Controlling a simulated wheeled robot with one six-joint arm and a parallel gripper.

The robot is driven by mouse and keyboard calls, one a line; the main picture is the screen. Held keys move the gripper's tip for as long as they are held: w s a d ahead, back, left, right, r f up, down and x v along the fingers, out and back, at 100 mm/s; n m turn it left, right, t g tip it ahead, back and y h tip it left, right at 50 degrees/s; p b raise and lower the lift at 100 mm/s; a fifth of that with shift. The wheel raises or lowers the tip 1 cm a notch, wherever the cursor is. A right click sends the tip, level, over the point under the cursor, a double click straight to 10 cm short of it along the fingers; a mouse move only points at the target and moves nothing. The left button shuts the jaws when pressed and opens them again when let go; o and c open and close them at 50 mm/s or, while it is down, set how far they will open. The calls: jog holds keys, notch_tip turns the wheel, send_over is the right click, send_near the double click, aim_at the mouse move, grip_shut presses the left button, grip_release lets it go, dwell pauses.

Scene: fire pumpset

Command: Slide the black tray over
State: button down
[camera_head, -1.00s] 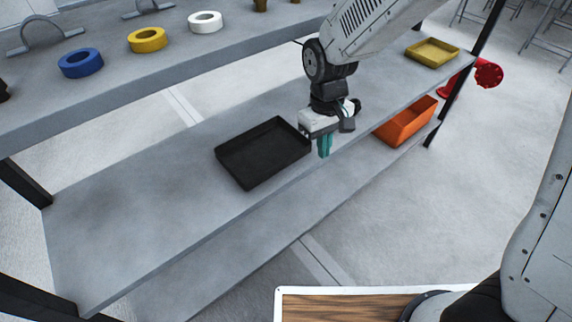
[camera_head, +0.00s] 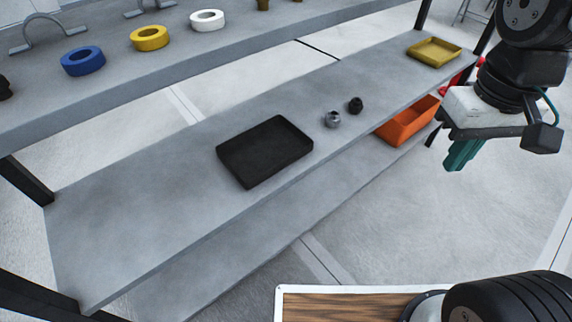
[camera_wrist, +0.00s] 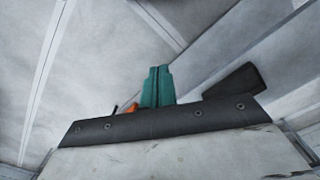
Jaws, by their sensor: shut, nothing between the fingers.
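The black tray (camera_head: 265,152) lies flat and empty on the grey middle shelf (camera_head: 150,210), near the middle of its length, in the head view. My gripper (camera_head: 460,158) is off to the right, clear of the shelf and well apart from the tray. Its teal fingers are together with nothing between them. The fingers also show closed in the wrist view (camera_wrist: 158,86), over pale floor.
Two small fittings, one grey (camera_head: 333,119) and one black (camera_head: 355,105), stand right of the tray. A yellow tray (camera_head: 433,52) sits at the shelf's far right end. An orange bin (camera_head: 408,122) is lower down. Blue (camera_head: 83,61), yellow (camera_head: 149,38) and white (camera_head: 207,20) rings sit on the upper shelf.

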jog(key=n, duration=0.7)
send_over(286, 173)
jog(key=s+d, duration=0.3)
notch_tip(286, 173, down, 23)
jog(key=f, duration=0.9)
jog(key=shift+w+a+f, duration=0.2)
jog(key=shift+a+f, duration=0.05)
jog(key=shift+f, duration=0.15)
jog(key=shift+w+a+r, duration=0.2)
jog(key=shift+w+a, duration=0.7)
jog(key=shift+w, duration=0.1)
jog(key=shift+w+a, duration=0.35)
jog(key=shift+w, duration=0.05)
